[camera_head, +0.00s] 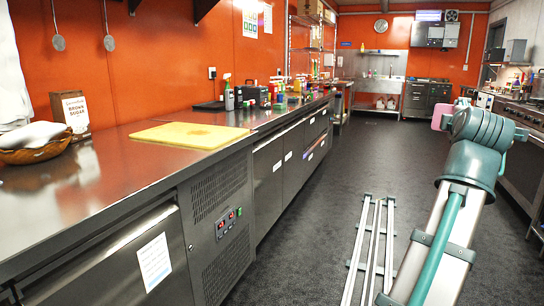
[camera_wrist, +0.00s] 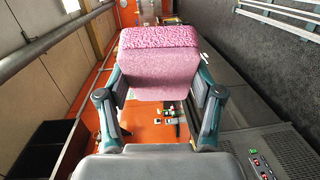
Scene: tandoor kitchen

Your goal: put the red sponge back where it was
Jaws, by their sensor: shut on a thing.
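The red sponge (camera_wrist: 160,68) looks pinkish-red, with a rougher, darker band along one edge. In the wrist view it sits between the two fingers of my gripper (camera_wrist: 159,88), which is shut on it. In the head view a small pink part of the sponge (camera_head: 441,117) shows at the left of my arm's end, up in the air over the aisle. My gripper is mostly hidden there behind my arm. The place where the sponge was before cannot be told from these frames.
A long steel counter (camera_head: 92,213) runs along the left, with a yellow cutting board (camera_head: 190,135), a basket (camera_head: 35,152) and a brown sugar box (camera_head: 71,112). Bottles and small items crowd its far end. Cooking equipment (camera_head: 520,112) stands at the right.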

